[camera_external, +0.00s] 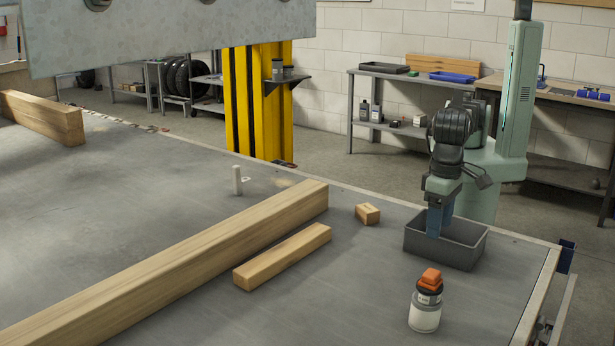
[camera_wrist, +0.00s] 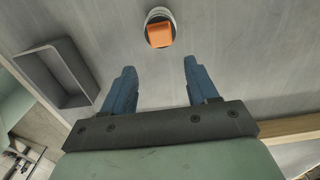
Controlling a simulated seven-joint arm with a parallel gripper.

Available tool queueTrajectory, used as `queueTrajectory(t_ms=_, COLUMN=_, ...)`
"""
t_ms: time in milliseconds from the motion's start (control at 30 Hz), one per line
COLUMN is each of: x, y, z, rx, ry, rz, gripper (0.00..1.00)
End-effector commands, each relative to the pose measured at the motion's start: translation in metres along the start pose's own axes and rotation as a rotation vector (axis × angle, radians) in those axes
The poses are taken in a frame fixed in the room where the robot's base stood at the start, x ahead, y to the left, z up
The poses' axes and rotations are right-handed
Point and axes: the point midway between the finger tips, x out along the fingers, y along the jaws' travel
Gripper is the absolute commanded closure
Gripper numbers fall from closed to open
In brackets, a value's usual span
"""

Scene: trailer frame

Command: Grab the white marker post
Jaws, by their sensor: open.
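The white marker post (camera_external: 237,180) stands upright on the grey deck, beyond the long timber beam, left of centre in the external view. It is not in the wrist view. My gripper (camera_external: 435,230) is far to its right, its blue fingers pointing down and overlapping the grey bin in the external view. In the wrist view my gripper (camera_wrist: 160,68) is open, with nothing between its fingers. That view shows the bin beside the left finger, and the can with an orange block beyond the fingertips.
The grey bin (camera_external: 460,250) stands near the deck's right edge. The can (camera_external: 424,315) has an orange block (camera_external: 431,278) on top. The long beam (camera_external: 180,270), a shorter beam (camera_external: 283,257) and a small wood block (camera_external: 367,214) lie between. A metal panel (camera_external: 170,30) hangs above.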

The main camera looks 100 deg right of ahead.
Motion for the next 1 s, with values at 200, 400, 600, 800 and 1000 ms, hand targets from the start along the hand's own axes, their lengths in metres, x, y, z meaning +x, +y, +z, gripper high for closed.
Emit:
queueTrajectory(t_ms=200, x=-0.044, y=-0.002, z=0.001, rx=0.000, ry=-0.001, rz=-0.003, gripper=0.42)
queueTrajectory(t_ms=400, x=-0.035, y=-0.005, z=-0.048, rx=0.040, ry=-0.071, rz=-0.010, gripper=0.42)
queueTrajectory(t_ms=600, x=-0.022, y=-0.008, z=-0.108, rx=0.095, ry=-0.169, rz=-0.032, gripper=0.42)
queueTrajectory(t_ms=800, x=-0.008, y=-0.007, z=-0.191, rx=0.181, ry=-0.305, rz=-0.078, gripper=0.42)
queueTrajectory(t_ms=1000, x=0.001, y=0.002, z=-0.277, rx=0.279, ry=-0.446, rz=-0.147, gripper=0.42)
